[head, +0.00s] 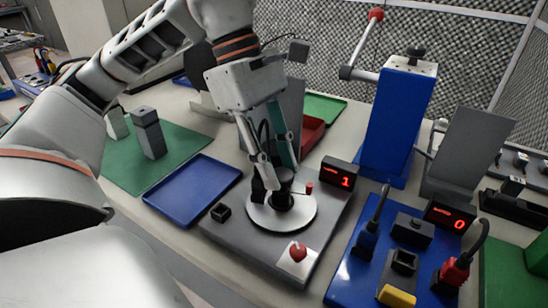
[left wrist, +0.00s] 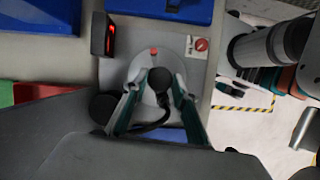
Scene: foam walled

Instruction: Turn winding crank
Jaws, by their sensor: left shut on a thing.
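The winding crank has a white disc (head: 262,217) on a grey base plate (head: 235,238), with a dark hub (head: 285,199) and a small red peg (head: 309,188) near the disc's edge. My left gripper (head: 275,180) points down over the disc, its fingers closed around a black round knob. In the left wrist view the knob (left wrist: 160,79) sits between the fingertips of the left gripper (left wrist: 161,88), with the red peg just beyond it. The fingers hide part of the knob in the head view. The display (head: 340,173) behind the disc reads 1. My right gripper is not in view.
A red button (head: 298,251) sits on the plate's front corner. A blue tray (head: 192,190) lies to the left. A blue post with a red-knobbed lever (head: 397,115) stands behind right. A blue board (head: 352,275) with plugs and a display (head: 450,216) reading 0 is at right.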

